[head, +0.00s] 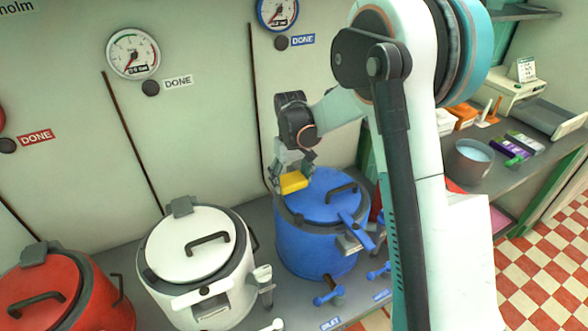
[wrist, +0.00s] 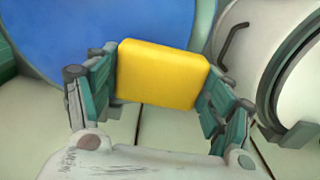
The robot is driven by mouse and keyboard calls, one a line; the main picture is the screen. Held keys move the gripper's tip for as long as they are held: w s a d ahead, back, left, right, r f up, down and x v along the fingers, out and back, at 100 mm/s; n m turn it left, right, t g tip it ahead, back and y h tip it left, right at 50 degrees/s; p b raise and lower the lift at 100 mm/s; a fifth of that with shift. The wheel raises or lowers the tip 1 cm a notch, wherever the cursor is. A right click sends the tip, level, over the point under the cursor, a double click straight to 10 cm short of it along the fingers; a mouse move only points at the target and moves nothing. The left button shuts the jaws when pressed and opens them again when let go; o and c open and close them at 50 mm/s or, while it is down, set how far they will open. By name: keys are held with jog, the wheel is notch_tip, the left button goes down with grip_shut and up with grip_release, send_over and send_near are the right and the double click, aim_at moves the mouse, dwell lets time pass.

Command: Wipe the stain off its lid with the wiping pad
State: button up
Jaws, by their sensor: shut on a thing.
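The yellow wiping pad (head: 293,182) is held between the two fingers of my gripper (head: 292,172). In the wrist view the pad (wrist: 162,74) sits between the gripper's green-padded fingers (wrist: 160,88). The blue kettle (head: 315,245) stands below and to the right, with its round blue lid (head: 318,205) shut and a dark handle on it. The pad is at the lid's back left edge; I cannot tell if it touches. The blue lid (wrist: 85,35) fills the upper left of the wrist view. No stain shows clearly on the lid.
A white kettle (head: 195,258) and a red kettle (head: 70,292) stand to the left on the same grey bench. Gauges hang on the wall behind. A side counter (head: 500,130) with boxes and a pot is at the right. My arm hides part of the right side.

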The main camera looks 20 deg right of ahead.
jog(key=shift+w+a+r+p, duration=0.15)
jog(key=shift+r+p, duration=0.25)
jog(key=shift+r, duration=0.5)
jog(key=shift+r+p, duration=0.9)
jog(key=shift+r, duration=0.75)
